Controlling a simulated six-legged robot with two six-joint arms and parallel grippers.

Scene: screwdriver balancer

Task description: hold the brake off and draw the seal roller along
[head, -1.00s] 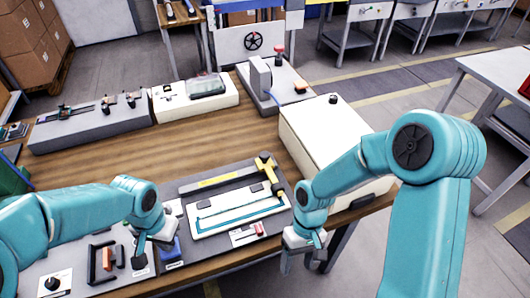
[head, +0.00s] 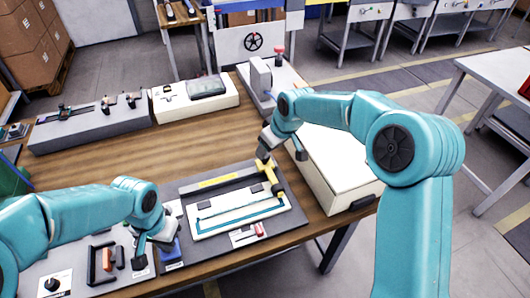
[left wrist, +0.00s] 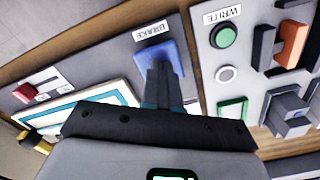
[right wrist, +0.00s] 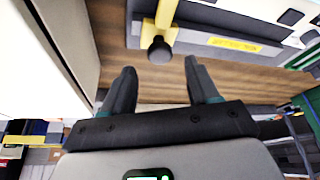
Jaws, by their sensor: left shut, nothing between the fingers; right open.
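The yellow seal roller (head: 271,178) stands at the right end of a dark rail on the grey board and reaches over a white plate with a teal outline (head: 196,225). In the right wrist view its yellow arm ends in a black knob (right wrist: 160,50). My right gripper (head: 280,153) is open and empty; its fingers (right wrist: 163,78) point toward the knob, apart from it. Whether the tips press the paddle down is hard to tell.
A small red lever (head: 259,229) sits in front of the plate. A cream box (head: 335,170) stands right of the board, close under my right arm. A panel with a green button (left wrist: 223,37) and an orange handle (left wrist: 291,45) lies beside the blue paddle. Bare wood (head: 110,165) lies behind.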

